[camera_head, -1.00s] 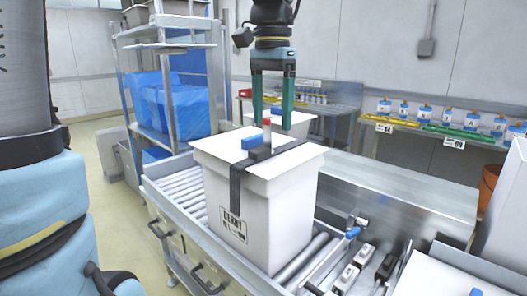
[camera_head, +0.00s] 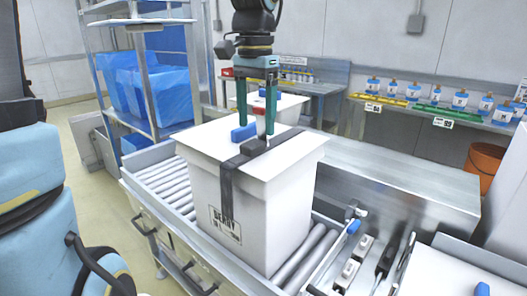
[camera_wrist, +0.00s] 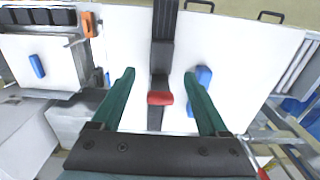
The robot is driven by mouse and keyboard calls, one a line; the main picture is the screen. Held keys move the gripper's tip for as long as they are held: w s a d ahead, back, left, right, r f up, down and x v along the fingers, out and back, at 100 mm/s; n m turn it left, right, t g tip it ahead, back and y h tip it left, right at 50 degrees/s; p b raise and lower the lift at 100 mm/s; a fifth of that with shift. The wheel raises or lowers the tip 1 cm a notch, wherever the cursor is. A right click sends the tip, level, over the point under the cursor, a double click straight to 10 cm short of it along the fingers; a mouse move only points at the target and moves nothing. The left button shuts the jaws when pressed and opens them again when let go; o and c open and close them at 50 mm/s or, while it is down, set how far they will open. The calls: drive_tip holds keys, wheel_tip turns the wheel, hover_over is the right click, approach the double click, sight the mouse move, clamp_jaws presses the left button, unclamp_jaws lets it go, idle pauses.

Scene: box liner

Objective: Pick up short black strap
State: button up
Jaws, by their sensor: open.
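A black strap (camera_head: 226,190) lies across the lid of a white box (camera_head: 290,195) and hangs down its front; it also shows in the wrist view (camera_wrist: 164,25). A small black block (camera_head: 253,146) sits on the strap on the lid. In the wrist view, a red-ended piece (camera_wrist: 160,98) lies over the strap between the fingers. A blue block (camera_head: 243,132) is on the lid beside the strap. My gripper (camera_head: 256,132) is open and empty, with green fingers pointing down over the lid. In the wrist view its fingertips (camera_wrist: 159,73) are on either side of the strap.
The box stands on a roller conveyor (camera_head: 165,183). A metal rack with blue-wrapped goods (camera_head: 150,90) is at the left. Bottles (camera_head: 460,98) line a shelf at the right, above an orange bucket (camera_head: 485,165). Another white box (camera_head: 275,105) stands behind.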

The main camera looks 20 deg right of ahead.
sight(256, 142)
drive_tip(key=shift+f+p, duration=0.55)
drive_tip(key=shift+f, duration=1.8)
clamp_jaws()
